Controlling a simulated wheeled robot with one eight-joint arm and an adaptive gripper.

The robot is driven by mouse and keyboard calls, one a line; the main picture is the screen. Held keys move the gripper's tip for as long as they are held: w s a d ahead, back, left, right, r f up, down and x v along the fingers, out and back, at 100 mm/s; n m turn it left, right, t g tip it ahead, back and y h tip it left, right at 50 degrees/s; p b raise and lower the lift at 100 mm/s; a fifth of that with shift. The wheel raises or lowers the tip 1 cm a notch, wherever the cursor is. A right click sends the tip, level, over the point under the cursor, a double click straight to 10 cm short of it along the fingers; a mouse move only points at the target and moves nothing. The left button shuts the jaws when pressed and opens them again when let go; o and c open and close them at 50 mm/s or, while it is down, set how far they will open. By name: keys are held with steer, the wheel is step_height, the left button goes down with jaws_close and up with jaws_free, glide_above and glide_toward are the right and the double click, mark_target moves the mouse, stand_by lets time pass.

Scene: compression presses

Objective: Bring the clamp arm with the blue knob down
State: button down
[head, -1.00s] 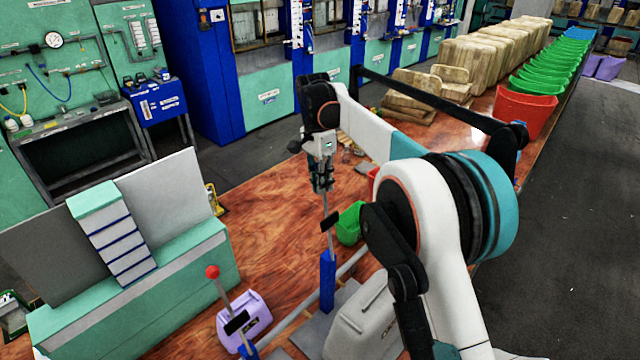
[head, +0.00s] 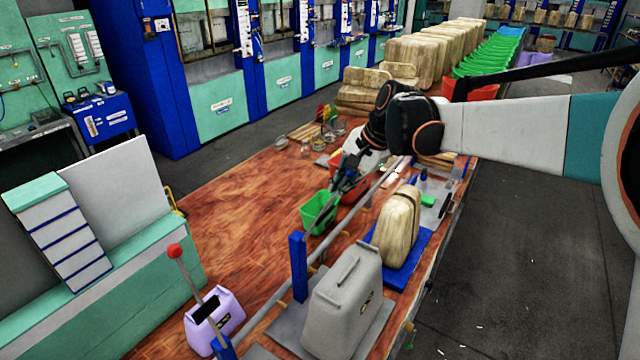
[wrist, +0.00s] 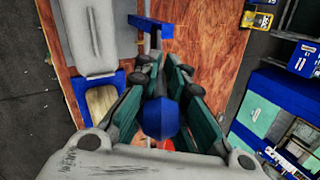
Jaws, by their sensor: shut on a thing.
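The blue knob (wrist: 160,118) sits between the two fingers of my gripper (wrist: 163,100) in the wrist view, and the fingers are shut on it. The clamp arm (wrist: 154,62) runs from the knob to its blue post (wrist: 150,28). In the head view my gripper (head: 345,182) hides the knob. The clamp arm (head: 322,213) there leans well over from the top of the blue post (head: 299,266), toward the far right, above a green bin (head: 319,212).
Another lever with a red knob (head: 175,250) stands tilted at a lilac block (head: 213,320). A grey block (head: 343,300) stands beside the blue post. A wooden block (head: 398,228) stands on a blue pad behind it. Open wooden tabletop (head: 235,230) lies to the left.

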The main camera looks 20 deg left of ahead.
steer(key=s+d+f+t+y+b, duration=0.25)
steer(key=d+f+y+b, duration=0.35)
steer(key=d+f+b, duration=0.5)
steer(key=s+d+f+y+b, duration=0.1)
steer(key=d+f+y+b, duration=0.1)
steer(key=f+b, duration=0.6)
steer(key=s+d+f+y+b, duration=0.1)
steer(key=d+f+y+b, duration=0.2)
steer(key=f+b, duration=0.4)
steer(key=t+y+b, duration=0.1)
steer(key=b, duration=0.3)
steer(key=shift+f+y, duration=0.3)
steer(key=shift+f, duration=0.1)
steer(key=shift+s+f+b, duration=0.2)
steer(key=shift+b, duration=0.1)
steer(key=c, duration=1.7)
jaws_free()
steer(key=shift+w+d, duration=0.1)
steer(key=shift+w, duration=0.05)
steer(key=shift+r, duration=0.1)
